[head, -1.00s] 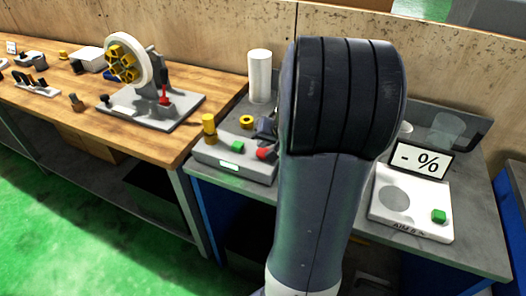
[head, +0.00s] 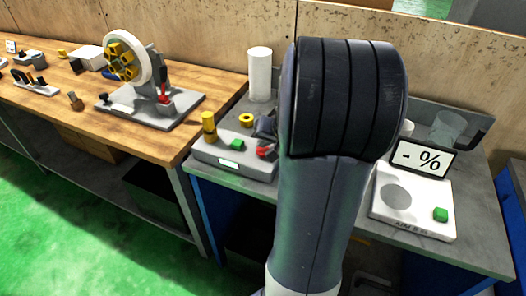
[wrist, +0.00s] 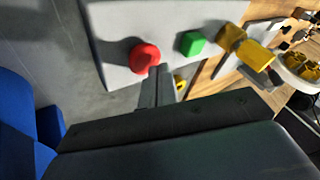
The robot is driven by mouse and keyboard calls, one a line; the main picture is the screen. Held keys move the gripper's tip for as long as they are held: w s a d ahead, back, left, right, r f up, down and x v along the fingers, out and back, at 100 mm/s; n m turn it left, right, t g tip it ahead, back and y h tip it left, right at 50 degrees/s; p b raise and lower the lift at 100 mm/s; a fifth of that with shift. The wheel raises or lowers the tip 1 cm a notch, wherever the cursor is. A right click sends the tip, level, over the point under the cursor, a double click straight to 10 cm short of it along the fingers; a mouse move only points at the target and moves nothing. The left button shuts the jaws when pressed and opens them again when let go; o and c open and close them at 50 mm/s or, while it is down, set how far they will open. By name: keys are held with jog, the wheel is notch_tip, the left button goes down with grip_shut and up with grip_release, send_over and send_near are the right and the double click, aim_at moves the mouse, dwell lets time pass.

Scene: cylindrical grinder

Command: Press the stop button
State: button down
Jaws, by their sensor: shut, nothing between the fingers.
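The red button (head: 263,153) sits at the right end of the grey control box (head: 215,153), with a green button (head: 237,145) to its left. In the wrist view the red button (wrist: 145,57) and green button (wrist: 191,42) stand on the pale box top (wrist: 112,22). My gripper (wrist: 162,70) is shut and empty. Its fingertips are right beside the red button and overlap its edge in the wrist view; I cannot tell whether they touch. In the head view my arm hides most of the gripper, and its dark end partly covers the red button.
A yellow knob (head: 209,126) stands at the box's left end. A white cylinder (head: 260,75) stands behind it. A scale (head: 412,215) with a green button lies to the right. A wheel device (head: 128,58) stands on the wooden bench at left.

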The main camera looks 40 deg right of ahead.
aim_at(265, 151)
jog(key=shift+f+b, duration=0.75)
jog(key=shift+f, duration=0.05)
dwell(1.2)
jog(key=shift+r+p, duration=0.6)
jog(key=shift+r, duration=0.5)
jog(key=shift+r+p, duration=1.75)
jog(key=shift+r, duration=0.75)
jog(key=shift+f, duration=0.1)
